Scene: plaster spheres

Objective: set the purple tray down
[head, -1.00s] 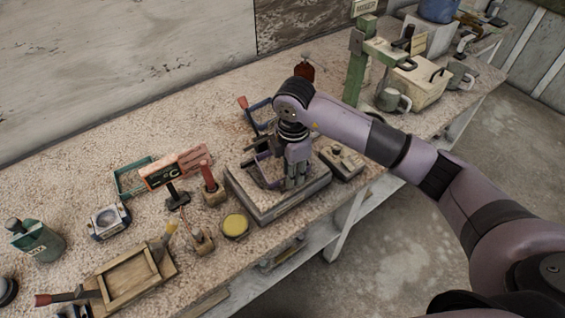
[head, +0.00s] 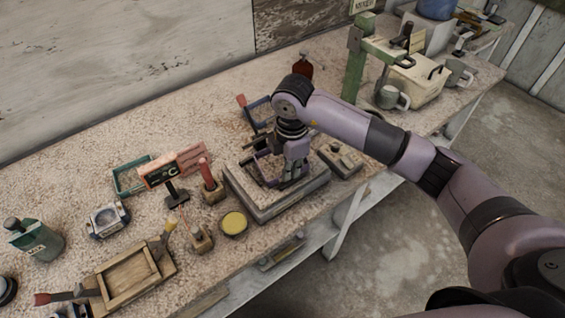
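The purple tray (head: 266,166) is a small, open-framed piece over the flat grey slab (head: 262,207) near the middle of the bench. My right gripper (head: 292,178) points down at the tray's right side, and its fingers look closed on the tray's edge. The fingers and wrist hide part of the tray. I cannot tell whether the tray touches the slab. My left gripper is not in view.
Left of the slab stand a red-handled tool (head: 209,175), a yellow round tin (head: 234,223) and a wooden frame tray (head: 131,278). A small grey box (head: 340,158) is close on the right. A green stand (head: 358,62) rises behind. Bare bench shows at the back left.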

